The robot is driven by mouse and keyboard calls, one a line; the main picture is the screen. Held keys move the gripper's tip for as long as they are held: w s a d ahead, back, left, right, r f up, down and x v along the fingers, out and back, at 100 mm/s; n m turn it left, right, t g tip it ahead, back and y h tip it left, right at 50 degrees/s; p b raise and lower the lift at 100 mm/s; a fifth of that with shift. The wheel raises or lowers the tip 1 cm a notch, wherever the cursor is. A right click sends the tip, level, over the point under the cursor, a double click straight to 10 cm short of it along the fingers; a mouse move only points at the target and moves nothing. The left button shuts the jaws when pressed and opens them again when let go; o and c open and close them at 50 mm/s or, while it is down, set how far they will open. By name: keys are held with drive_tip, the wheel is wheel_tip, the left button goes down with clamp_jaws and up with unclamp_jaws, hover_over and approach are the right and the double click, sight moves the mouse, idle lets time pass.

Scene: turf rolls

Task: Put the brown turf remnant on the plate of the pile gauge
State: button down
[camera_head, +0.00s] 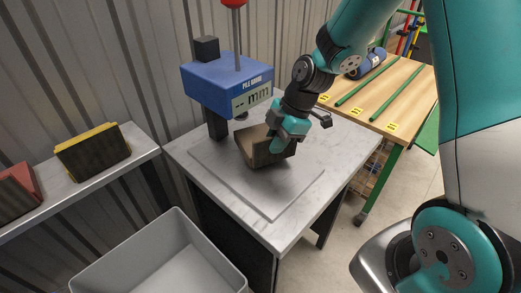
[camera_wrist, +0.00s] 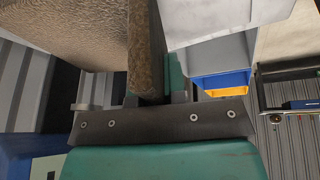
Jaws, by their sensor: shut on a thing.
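The brown turf remnant (camera_head: 262,154) is tilted in my gripper (camera_head: 281,145), over the back part of the plate (camera_head: 268,203) of the pile gauge. My gripper is shut on the remnant; in the wrist view the remnant's edge (camera_wrist: 146,50) stands between the fingers (camera_wrist: 152,95). The pile gauge (camera_head: 222,86) has a blue head with a display reading "-- mm", just behind and left of the remnant. The plate is a flat grey slab on a marble-look table, and its front part is bare. I cannot tell whether the remnant's lower edge touches it.
A grey bin (camera_head: 160,262) stands at the front left. A shelf (camera_head: 95,178) at the left holds a yellow-edged turf piece (camera_head: 93,151) and a reddish one (camera_head: 17,188). A wooden table (camera_head: 399,90) at the back right carries green rods and a blue roll (camera_head: 368,64).

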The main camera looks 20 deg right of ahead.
sight(261, 165)
drive_tip(key=a, duration=0.3)
drive_tip(key=shift+w+a, duration=0.25)
drive_tip(key=shift+w, duration=0.1)
drive_tip(key=shift+f+p, duration=0.4)
drive_tip(key=shift+f, duration=1.35)
drive_tip(key=c, duration=1.2)
unclamp_jaws()
drive_tip(key=shift+o, duration=0.2)
drive_tip(key=v, duration=1.2)
drive_tip(key=shift+s+a+r, duration=0.2)
drive_tip(key=s+a+r+m, duration=0.3)
drive_tip(key=s, duration=0.3)
drive_tip(key=s+a+r+m, duration=0.2)
drive_tip(key=s+a+m, duration=0.1)
drive_tip(key=s, duration=0.4)
drive_tip(key=s+a+r+m+g, duration=0.1)
drive_tip(key=s+a+r+m, duration=0.2)
drive_tip(key=s, duration=0.4)
drive_tip(key=shift+a+r+m, duration=0.3)
drive_tip(key=shift+a+m, duration=0.15)
drive_tip(key=shift+m, duration=0.65)
